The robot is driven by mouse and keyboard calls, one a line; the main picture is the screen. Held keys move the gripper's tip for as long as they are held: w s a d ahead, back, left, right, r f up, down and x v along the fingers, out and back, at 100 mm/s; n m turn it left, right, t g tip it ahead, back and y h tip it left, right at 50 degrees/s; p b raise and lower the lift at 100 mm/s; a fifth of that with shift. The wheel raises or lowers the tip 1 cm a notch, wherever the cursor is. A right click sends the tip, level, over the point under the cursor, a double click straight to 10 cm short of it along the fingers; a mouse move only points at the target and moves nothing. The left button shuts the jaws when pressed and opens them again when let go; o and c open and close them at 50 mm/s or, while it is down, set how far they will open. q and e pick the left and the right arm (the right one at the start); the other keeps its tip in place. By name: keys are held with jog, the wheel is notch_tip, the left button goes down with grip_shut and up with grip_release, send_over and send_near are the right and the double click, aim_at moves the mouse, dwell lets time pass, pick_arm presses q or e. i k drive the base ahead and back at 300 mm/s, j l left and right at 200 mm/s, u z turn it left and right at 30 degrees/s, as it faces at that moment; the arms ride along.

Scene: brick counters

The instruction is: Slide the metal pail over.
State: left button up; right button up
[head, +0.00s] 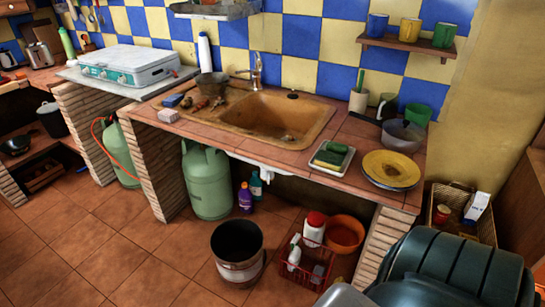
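The metal pail (238,272) stands upright on the tiled floor in the lower middle of the head view. It has a dark interior, a dark band below the rim and a worn, pale lower wall. It looks empty, though its bottom is too dark to see clearly. It stands in front of the counter, left of a red crate, with a narrow gap between them. Neither of my grippers shows in this view.
The red crate (291,274) holds bottles, with an orange bowl (344,234) behind it. A green gas cylinder (207,182) and bottles (246,199) stand under the sink counter. A large dark green rounded object (455,270) fills the lower right. Floor left of the pail is clear.

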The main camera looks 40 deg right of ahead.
aim_at(237, 246)
jog(key=z, duration=1.1)
